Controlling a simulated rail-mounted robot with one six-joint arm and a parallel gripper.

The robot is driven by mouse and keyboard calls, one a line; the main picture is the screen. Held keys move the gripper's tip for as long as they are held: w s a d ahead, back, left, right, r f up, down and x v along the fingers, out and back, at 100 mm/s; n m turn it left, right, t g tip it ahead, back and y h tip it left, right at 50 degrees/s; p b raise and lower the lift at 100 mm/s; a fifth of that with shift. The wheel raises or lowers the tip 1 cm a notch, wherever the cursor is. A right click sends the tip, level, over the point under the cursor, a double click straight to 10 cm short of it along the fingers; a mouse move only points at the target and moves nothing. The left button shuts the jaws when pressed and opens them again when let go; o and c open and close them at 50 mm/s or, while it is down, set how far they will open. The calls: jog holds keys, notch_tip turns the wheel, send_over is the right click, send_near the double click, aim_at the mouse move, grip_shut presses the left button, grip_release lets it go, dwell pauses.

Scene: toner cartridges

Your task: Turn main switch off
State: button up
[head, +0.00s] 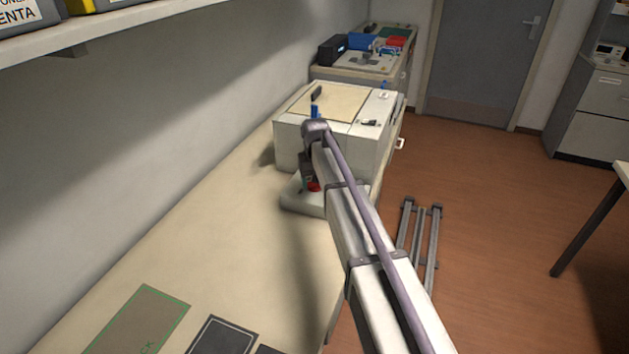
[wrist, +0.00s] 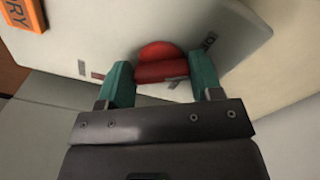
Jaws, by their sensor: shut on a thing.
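A red main switch (wrist: 158,52) sits on a pale grey panel (wrist: 100,30) in the wrist view. It has a round red part and a red grip bar across it. My gripper (wrist: 161,72) has its two green fingers on either side of the red bar and is shut on it. In the head view the red switch (head: 314,187) shows as a small red spot at the end of my arm, over the pale base (head: 300,203) in front of the white machine (head: 345,140). My arm hides much of it there.
An orange label (wrist: 25,14) is at the wrist view's upper left corner. In the head view a long bench (head: 200,240) runs along the wall, with outlined dark mats (head: 222,336) at the near end. Floor rails (head: 420,240) lie right of my arm.

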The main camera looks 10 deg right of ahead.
jog(key=shift+n, duration=1.1)
jog(key=o, duration=0.9)
notch_tip(320, 180, up, 11)
jog(key=p, duration=1)
jog(key=shift+f+p, duration=0.1)
jog(key=shift+p, duration=0.3)
